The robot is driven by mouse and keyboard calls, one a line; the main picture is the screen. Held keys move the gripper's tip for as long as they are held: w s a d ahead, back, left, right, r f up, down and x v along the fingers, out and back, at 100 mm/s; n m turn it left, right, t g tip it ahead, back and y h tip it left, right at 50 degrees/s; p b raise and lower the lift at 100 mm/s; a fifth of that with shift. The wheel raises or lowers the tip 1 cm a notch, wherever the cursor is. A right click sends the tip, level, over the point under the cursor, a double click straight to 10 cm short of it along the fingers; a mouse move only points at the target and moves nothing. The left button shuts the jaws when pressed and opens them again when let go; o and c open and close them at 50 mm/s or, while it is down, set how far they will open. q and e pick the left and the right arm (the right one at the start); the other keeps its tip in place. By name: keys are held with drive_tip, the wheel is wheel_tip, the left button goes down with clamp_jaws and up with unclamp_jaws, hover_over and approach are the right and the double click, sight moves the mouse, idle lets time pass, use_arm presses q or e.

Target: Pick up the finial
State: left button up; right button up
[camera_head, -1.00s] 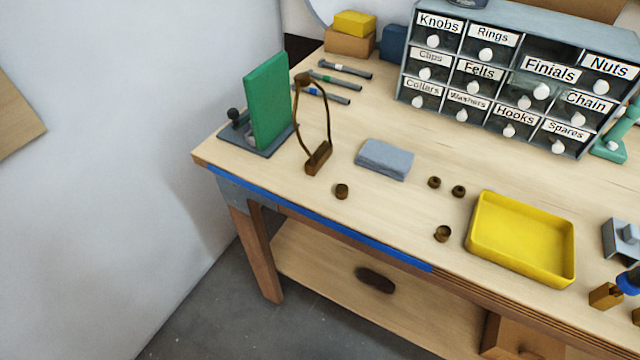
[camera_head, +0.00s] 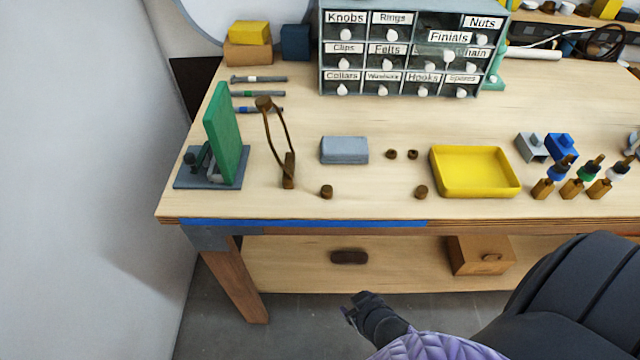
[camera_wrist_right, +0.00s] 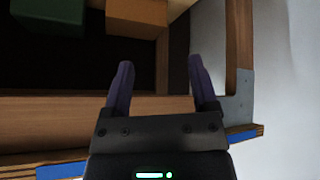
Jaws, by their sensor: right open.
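Several small dark brown turned pieces lie on the bench in the head view. I cannot tell which, if any, is the finial. The drawer labelled Finials (camera_head: 450,37) appears pulled out; its inside is not clear. My right gripper (camera_head: 352,312) is low in front of the bench, away from these pieces. In the right wrist view its purple fingers (camera_wrist_right: 160,90) are apart and empty. My left gripper is not in view.
Small bottles (camera_head: 572,188) stand at right. The lower shelf (camera_head: 400,275) holds a wooden box (camera_head: 481,255).

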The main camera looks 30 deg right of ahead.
sight(328, 190)
drive_tip(key=w+d+r+m+t+p, duration=0.1)
drive_tip(key=w+r+t, duration=0.3)
drive_tip(key=r, duration=0.6)
drive_tip(key=w+d+r+m+t+p, duration=0.1)
drive_tip(key=w+r+t+p, duration=0.1)
drive_tip(key=w+r, duration=0.6)
drive_tip(key=shift+h, duration=0.4)
drive_tip(key=b+x, duration=0.1)
drive_tip(key=x, duration=0.3)
drive_tip(key=r+b+x, duration=0.1)
drive_tip(key=x, duration=0.1)
drive_tip(key=shift+w+d+b, duration=0.3)
drive_tip(key=shift+w+d, duration=0.05)
drive_tip(key=shift+w, duration=0.2)
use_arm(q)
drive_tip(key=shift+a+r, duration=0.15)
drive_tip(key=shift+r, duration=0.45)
use_arm(e)
drive_tip(key=shift+r, duration=0.1)
clamp_jaws()
